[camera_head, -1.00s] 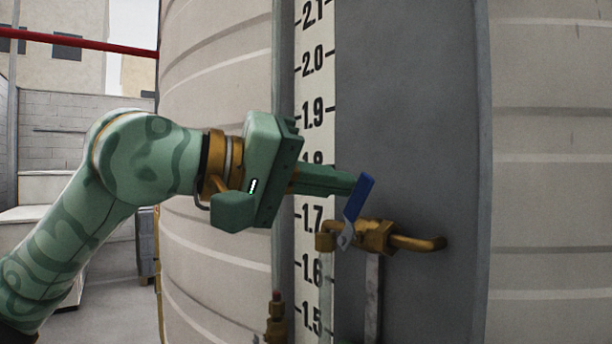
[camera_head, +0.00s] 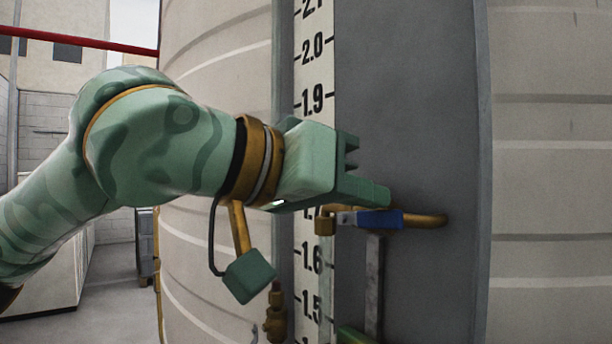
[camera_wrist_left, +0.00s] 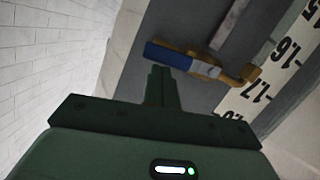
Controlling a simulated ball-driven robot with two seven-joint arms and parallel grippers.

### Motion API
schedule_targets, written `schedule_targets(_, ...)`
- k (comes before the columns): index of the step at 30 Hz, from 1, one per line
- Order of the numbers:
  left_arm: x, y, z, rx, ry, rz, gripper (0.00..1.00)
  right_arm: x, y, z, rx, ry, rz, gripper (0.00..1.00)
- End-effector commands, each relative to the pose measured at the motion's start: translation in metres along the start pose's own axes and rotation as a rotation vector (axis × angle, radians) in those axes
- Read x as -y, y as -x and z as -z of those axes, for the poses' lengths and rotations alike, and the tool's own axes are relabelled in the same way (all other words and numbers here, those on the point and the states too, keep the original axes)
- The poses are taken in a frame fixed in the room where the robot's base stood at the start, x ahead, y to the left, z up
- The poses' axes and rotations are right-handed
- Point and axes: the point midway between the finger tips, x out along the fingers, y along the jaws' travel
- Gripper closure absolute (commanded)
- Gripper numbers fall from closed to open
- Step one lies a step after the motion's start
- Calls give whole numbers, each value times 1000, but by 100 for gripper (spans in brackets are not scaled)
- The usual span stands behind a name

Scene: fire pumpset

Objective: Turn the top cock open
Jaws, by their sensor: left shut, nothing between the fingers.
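The top cock is a brass valve (camera_head: 430,220) on the grey panel of the tank, with a blue lever handle (camera_head: 382,219). The lever lies level, pointing right along the brass pipe. My left gripper (camera_head: 388,198) is shut and empty, its fingertips just above the blue lever. In the left wrist view, the shut fingers (camera_wrist_left: 162,72) reach toward the blue lever (camera_wrist_left: 168,55) on the brass body (camera_wrist_left: 208,58). I cannot tell whether they touch it. My right gripper is not clearly seen; a green piece shows at the bottom edge of the head view.
A white level scale (camera_head: 314,60) with black numbers runs up the tank left of the grey panel (camera_head: 420,100). A second brass fitting (camera_head: 276,315) stands lower left. A metal bracket (camera_head: 374,275) drops below the cock. The panel above and right is clear.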

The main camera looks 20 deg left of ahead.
Motion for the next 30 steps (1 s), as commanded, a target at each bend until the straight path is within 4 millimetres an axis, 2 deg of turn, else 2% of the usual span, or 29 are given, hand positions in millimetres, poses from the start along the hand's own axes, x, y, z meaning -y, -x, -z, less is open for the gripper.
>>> schedule_targets(7,-1,-2,-7,1,2,-1,100,0,-10,-1,1,0,0,64)
schedule_targets(25,-2,-2,-8,0,3,-1,100,1,-12,-2,1,0,0,64)
schedule_targets(30,-7,3,5,0,1,-4,100,0,0,0,1,0,0,64)
